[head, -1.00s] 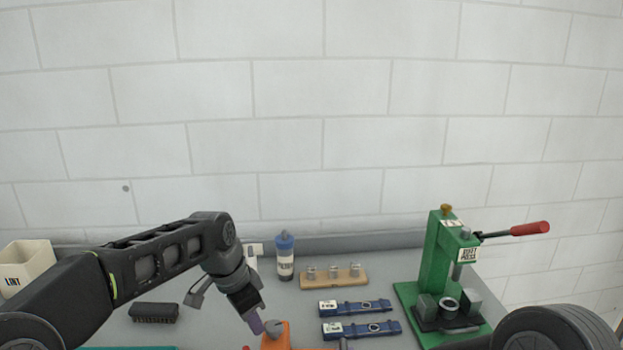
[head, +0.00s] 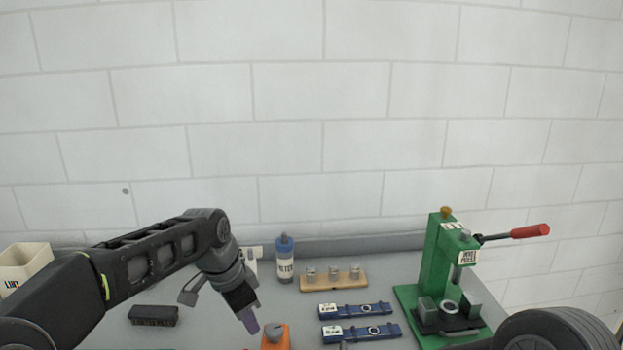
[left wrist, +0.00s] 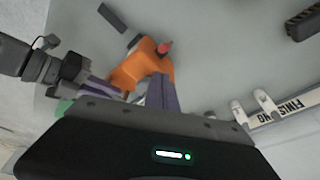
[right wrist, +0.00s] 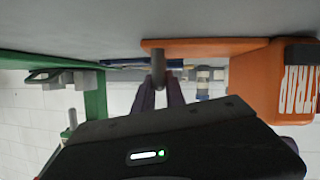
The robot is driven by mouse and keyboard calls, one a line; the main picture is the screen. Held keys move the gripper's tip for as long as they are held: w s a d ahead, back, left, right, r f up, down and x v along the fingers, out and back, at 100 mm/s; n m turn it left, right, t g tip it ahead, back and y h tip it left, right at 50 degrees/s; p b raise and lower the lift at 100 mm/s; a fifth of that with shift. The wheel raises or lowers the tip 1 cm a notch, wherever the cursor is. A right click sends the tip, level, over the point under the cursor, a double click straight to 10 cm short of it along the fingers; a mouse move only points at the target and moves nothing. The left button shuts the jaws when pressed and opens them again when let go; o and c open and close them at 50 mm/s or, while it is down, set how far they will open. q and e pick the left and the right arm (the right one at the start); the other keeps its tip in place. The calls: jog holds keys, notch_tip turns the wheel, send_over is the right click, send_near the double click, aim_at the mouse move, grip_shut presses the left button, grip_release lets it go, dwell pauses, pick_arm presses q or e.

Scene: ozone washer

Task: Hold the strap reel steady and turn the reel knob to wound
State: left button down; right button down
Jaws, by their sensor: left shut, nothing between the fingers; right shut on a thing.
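In the left wrist view the orange body (left wrist: 135,70) has a small red part (left wrist: 164,48). My left gripper (head: 250,323) has purple fingers shut and empty, just left of the knob. My right gripper (right wrist: 162,92) is shut on a grey post at the orange base (right wrist: 205,46); it also shows in the left wrist view (left wrist: 105,90).
A wooden rack with metal pieces (head: 333,282) and a blue-capped bottle (head: 286,262) stand behind. A green press (head: 440,265) stands right, a black brush (head: 153,315) and lint bin (head: 25,265) left.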

jog(key=shift+f, duration=0.1)
pick_arm(q)
jog(key=v, duration=0.3)
jog(key=d+v, duration=0.1)
jog(key=shift+w+a+r, duration=0.1)
jog(key=shift+w+r, duration=0.2)
jog(key=shift+r, duration=0.15)
pick_arm(e)
jog(key=c, duration=1.3)
grip_release()
jog(key=shift+s, duration=0.1)
jog(key=v, duration=0.7)
jog(key=shift+s, duration=0.1)
